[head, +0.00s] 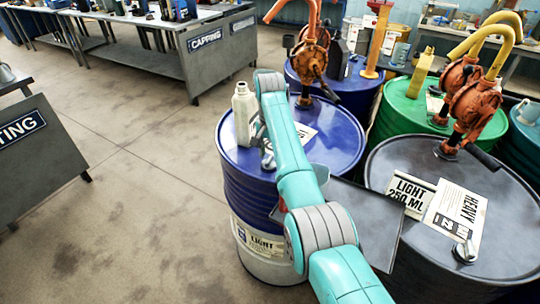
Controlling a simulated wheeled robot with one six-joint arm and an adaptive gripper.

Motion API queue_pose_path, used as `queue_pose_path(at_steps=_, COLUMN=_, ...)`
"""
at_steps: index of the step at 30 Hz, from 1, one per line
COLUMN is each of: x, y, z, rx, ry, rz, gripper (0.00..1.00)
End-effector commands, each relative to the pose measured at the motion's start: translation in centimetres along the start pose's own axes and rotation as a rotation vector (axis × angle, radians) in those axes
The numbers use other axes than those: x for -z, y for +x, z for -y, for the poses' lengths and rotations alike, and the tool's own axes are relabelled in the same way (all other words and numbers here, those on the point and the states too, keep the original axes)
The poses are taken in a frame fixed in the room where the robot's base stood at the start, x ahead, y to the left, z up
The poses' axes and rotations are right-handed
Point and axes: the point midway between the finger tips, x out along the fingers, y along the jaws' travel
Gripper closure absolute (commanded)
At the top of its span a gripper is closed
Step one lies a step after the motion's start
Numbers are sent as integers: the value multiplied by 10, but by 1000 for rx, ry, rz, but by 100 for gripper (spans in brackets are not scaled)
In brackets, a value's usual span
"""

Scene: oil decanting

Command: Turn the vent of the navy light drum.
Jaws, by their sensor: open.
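The navy drum (240,195) stands in the middle of the head view, with a white lower band and a label reading "LIGHT" (266,247). Its silver vent (268,159) sits on the drum top, left of my teal arm. My gripper (258,131) is open and shows only in part, beside and behind the arm, just above the vent. I cannot tell whether it touches the vent. A pale bottle (244,112) stands on the drum top, close to the gripper. An orange-brown hand pump (312,58) rises from the drum's far side.
A dark drum (420,255) with cards and its own vent (465,251) stands at right. A green drum (402,110) and another blue drum (350,98) stand behind. A grey tray (360,215) lies between the front drums. The floor at left is clear up to the benches.

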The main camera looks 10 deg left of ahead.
Motion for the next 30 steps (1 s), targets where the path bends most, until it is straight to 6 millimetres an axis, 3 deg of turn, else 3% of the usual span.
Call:
queue_pose_path(at_steps=6, x=0, y=14, z=0, rx=0, ry=0, rz=1, gripper=58)
queue_pose_path(at_steps=14, x=0, y=15, z=0, rx=0, ry=0, rz=0, gripper=58)
queue_pose_path(at_steps=20, x=0, y=15, z=0, rx=0, ry=0, rz=0, gripper=100)
queue_pose_path(at_steps=30, x=0, y=15, z=0, rx=0, ry=-19, rz=0, gripper=100)
